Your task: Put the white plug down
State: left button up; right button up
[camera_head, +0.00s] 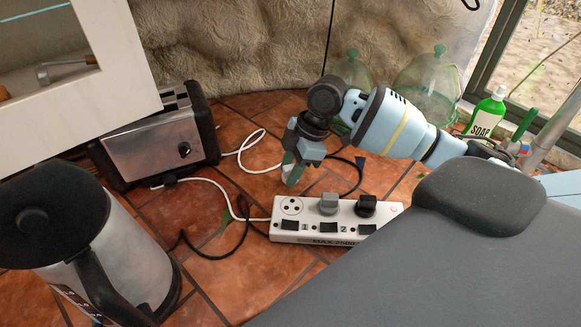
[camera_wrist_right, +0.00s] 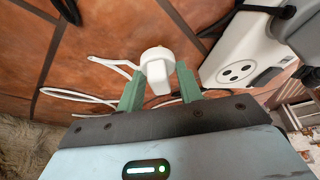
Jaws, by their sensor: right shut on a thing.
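The white plug (camera_wrist_right: 158,68) is between the fingertips of my right gripper (camera_wrist_right: 160,88) in the wrist view, and the gripper is shut on it. In the head view my right gripper (camera_head: 293,172) is over the tiled counter, behind the power strip. I cannot tell whether the plug touches the tiles. The white cord (camera_head: 225,190) runs from the toaster's side across the counter. My left gripper is not in view.
The power strip (camera_head: 282,225) has an open socket at its left end, a grey plug (camera_head: 328,203) and a black plug (camera_head: 366,205). A toaster (camera_head: 160,145) and kettle (camera_head: 125,260) stand left.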

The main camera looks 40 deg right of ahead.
jog(key=shift+f, duration=0.15)
jog(key=o, duration=1)
jog(key=v, duration=1.2)
jog(key=shift+p, duration=0.3)
